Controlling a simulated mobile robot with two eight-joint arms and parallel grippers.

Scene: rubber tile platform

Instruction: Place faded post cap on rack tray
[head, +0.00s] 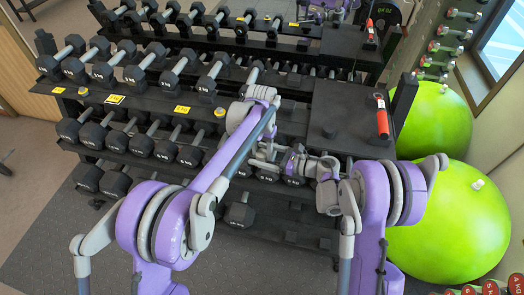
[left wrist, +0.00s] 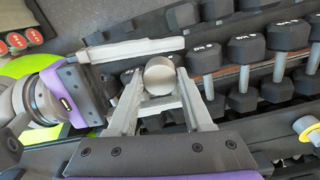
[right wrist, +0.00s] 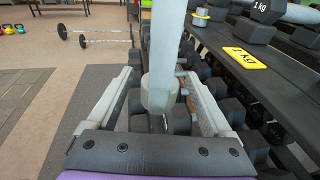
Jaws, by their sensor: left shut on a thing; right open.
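A pale grey, round faded post cap (left wrist: 160,76) is held between the fingers of my left gripper (left wrist: 162,92). My right gripper is open, with one long finger (left wrist: 135,50) passing close to the cap in the left wrist view. In the right wrist view the cap (right wrist: 158,95) shows between the spread fingers of my right gripper (right wrist: 158,82); I cannot tell if they touch it. In the head view both grippers meet in front of the rack, left (head: 264,153) and right (head: 300,164); the cap is too small to make out there. The flat black rack tray (head: 340,100) is at the rack's right.
A red-handled tool (head: 382,118) lies on the tray's right side. Dumbbells (head: 140,72) fill the shelves to the left, with yellow labels and small yellow-banded pieces (head: 219,112) on the shelf edges. Green balls (head: 440,230) stand at right. The tray's middle is mostly bare.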

